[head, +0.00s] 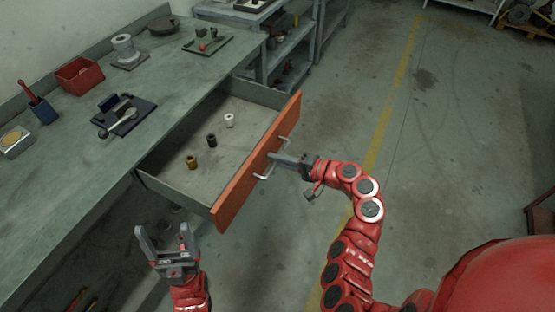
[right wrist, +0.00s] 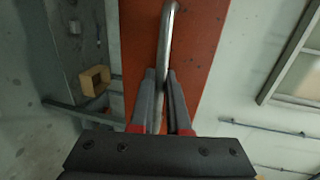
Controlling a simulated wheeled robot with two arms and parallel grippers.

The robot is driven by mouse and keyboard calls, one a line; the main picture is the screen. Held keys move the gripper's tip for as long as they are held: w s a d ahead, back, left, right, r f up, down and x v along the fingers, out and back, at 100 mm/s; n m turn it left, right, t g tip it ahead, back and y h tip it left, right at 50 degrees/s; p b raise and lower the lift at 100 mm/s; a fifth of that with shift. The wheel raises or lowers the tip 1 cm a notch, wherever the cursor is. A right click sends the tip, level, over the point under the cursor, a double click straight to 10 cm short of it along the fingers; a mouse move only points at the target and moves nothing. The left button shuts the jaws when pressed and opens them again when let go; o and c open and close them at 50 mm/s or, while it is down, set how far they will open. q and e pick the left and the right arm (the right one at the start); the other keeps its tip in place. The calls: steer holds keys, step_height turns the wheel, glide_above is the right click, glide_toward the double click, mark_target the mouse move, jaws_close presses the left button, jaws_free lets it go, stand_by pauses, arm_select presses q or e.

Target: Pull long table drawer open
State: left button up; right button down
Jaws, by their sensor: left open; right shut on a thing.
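The table drawer (head: 215,150) is pulled out from the long grey table (head: 60,210). Its front panel (head: 240,190) is orange with a silver bar handle (head: 285,143). My right gripper (head: 272,158) is at the handle. In the right wrist view its fingers (right wrist: 163,95) are shut on the silver handle (right wrist: 166,45), with the orange panel (right wrist: 210,50) behind. My left gripper (head: 162,235) is open and empty, apart from the drawer, in front of the table's near part.
Inside the drawer lie a white piece (head: 229,120), a black piece (head: 211,140) and a brass piece (head: 192,162). On the table stand a red bin (head: 79,75), a dark tray (head: 124,117) and a blue cup (head: 42,110). Open floor (head: 440,150) lies to the right.

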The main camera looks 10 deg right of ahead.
steer(key=c, duration=0.9)
jaws_free()
steer(key=v, duration=1.7)
steer(key=shift+s+d, duration=0.1)
steer(key=shift+d, duration=0.05)
